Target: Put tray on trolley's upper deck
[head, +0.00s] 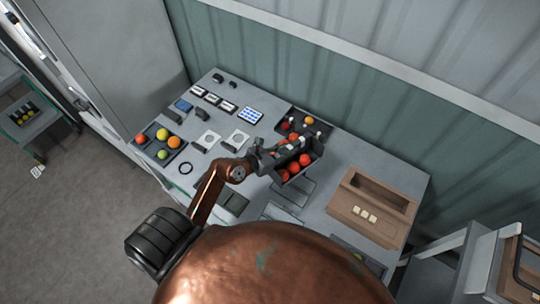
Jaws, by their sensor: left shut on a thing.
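A dark tray (318,152) with several red tomatoes (305,159) shows at the middle of the table in the head view. My left gripper (262,156) is shut at the tray's left edge and holds it. The tray looks tilted, and I cannot tell whether it is clear of the table. The gripper and wrist hide part of its left side. A green-framed stand (47,124) at the far left may be the trolley; it carries a small dark tray of yellow things and is cut off by the frame edge. My right gripper is not in view.
The grey table (335,165) carries another tomato tray (182,154) at left and one (323,130) behind the held tray. White and dark devices lie between them. A brown box (347,205) stands at right. Bare floor (75,205) lies between table and stand.

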